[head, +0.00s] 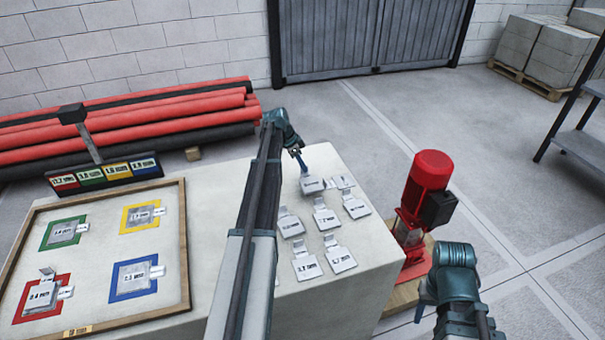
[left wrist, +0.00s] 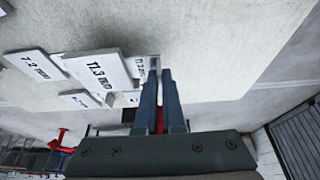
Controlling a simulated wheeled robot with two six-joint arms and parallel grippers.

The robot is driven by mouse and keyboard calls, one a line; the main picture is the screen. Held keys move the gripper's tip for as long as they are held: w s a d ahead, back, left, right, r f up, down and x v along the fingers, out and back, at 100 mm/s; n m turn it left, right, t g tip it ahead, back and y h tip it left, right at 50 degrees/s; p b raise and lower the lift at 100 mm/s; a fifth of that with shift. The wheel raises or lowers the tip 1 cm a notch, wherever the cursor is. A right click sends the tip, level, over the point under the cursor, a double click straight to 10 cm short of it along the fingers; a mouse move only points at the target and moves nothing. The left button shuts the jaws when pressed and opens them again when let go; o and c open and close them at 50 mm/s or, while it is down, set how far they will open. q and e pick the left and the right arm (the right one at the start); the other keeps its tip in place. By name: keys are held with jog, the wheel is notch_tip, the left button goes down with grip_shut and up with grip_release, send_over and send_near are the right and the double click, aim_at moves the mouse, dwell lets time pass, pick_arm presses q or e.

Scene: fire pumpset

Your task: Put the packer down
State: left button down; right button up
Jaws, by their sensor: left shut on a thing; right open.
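My left gripper (head: 304,166) reaches over the light stone-topped table and is shut on a grey packer (head: 312,186), a flat plate with a printed label. In the left wrist view, its fingertips (left wrist: 160,75) are close together at the tab end of a packer plate (left wrist: 100,74). I cannot tell how far the held packer is above the table. Several similar packers, such as one with a tab (head: 325,217), lie just below it in the head view. My right gripper (head: 424,305) is open and empty, right of the table.
A wooden-framed board (head: 184,240) with green, yellow, blue and red squares, each bearing plates, lies on the left. A red pump (head: 425,195) stands beside the table's right side. Red and black pipes (head: 130,120) lie behind. Loose packers crowd the table's right part.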

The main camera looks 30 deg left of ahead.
aim_at(303, 173)
pick_arm(q)
jog(key=shift+f+b, duration=1.55)
jog(key=shift+f, duration=0.15)
jog(key=shift+f, duration=0.1)
jog(key=shift+f, duration=0.15)
jog(key=c, duration=1)
grip_release()
jog(key=shift+r, duration=0.25)
jog(key=shift+s+a+r+p, duration=0.15)
jog(key=shift+r+p, duration=0.45)
jog(key=p+v, duration=1)
jog(key=shift+s+r, duration=0.15)
jog(key=shift+r, duration=0.2)
